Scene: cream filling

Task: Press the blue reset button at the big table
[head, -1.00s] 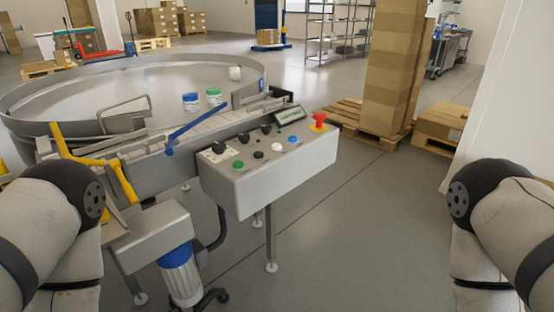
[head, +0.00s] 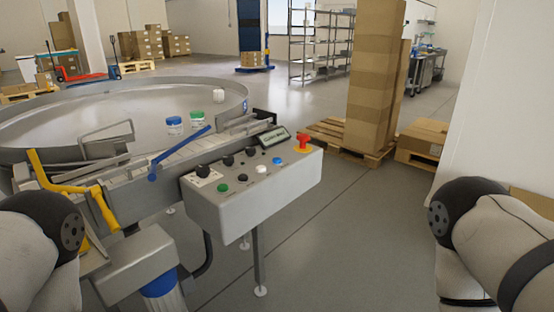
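The blue reset button (head: 277,161) is a small round button on the sloped top of the grey control box (head: 243,212) at the big round table (head: 95,105). A red emergency knob (head: 303,142) on a yellow base stands to its right. A white button (head: 261,169), a green button (head: 222,188) and several black knobs are to its left. My arms show at the lower left and lower right, both apart from the box. Neither gripper is in view.
Cardboard boxes (head: 374,80) are stacked on a wooden pallet (head: 340,136) behind the box. A white wall (head: 500,95) stands at the right. Yellow (head: 50,183) and blue (head: 180,150) levers cross the conveyor. Grey floor right of the box is clear.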

